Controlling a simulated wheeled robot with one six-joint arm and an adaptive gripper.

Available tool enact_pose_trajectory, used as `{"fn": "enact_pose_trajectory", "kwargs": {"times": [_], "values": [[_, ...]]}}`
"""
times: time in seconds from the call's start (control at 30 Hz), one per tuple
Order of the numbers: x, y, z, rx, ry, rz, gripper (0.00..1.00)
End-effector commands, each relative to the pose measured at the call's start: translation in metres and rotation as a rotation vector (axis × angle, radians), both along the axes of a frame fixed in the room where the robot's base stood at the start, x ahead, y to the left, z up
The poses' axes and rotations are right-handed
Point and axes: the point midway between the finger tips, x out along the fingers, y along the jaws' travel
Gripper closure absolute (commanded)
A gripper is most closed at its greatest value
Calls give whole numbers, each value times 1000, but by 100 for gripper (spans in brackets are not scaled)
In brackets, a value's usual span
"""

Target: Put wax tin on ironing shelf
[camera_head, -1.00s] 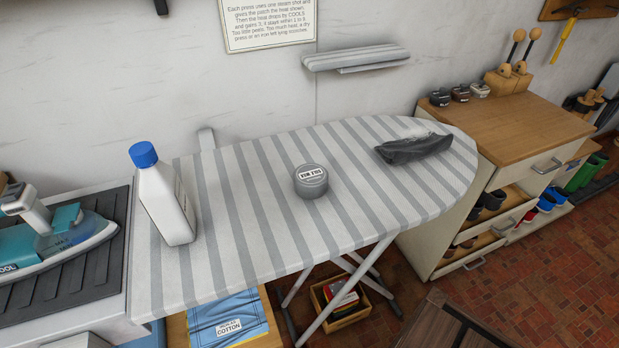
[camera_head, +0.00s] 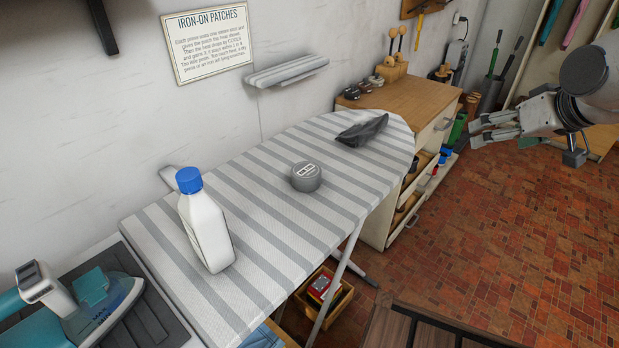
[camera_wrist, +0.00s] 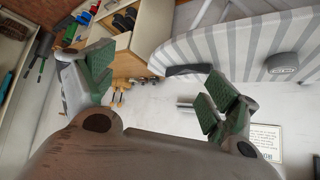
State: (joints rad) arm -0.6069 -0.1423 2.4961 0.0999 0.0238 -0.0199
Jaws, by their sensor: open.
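A round grey tin (camera_head: 306,176), likely the wax tin, sits on the striped ironing board (camera_head: 270,215); its lid label is not readable. It also shows at the right of the wrist view (camera_wrist: 283,66). A small striped shelf (camera_head: 287,71), likely the ironing shelf, is on the wall behind the board and looks empty; it also shows in the wrist view (camera_wrist: 186,103). My gripper (camera_head: 480,130) is at the right of the head view, well away from the tin. Its fingers (camera_wrist: 158,88) are apart with nothing between them.
A white bottle with a blue cap (camera_head: 205,228) stands left of the tin. A dark cloth (camera_head: 362,131) lies at the board's far end. An iron (camera_head: 90,305) is at bottom left. Several small tins (camera_head: 363,88) stand on a wooden-topped cabinet (camera_head: 420,100). The brick floor (camera_head: 500,230) is mostly clear.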

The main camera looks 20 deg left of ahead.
Motion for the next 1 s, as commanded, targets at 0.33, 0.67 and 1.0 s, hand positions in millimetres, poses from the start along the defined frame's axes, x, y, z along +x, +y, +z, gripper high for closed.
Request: {"fn": "enact_pose_trajectory", "kwargs": {"times": [0.33,0.67,1.0], "values": [[-73,257,-96,193,-255,405,12],[-112,313,-122,265,-333,496,12],[-94,355,-138,265,-331,494,12]]}}
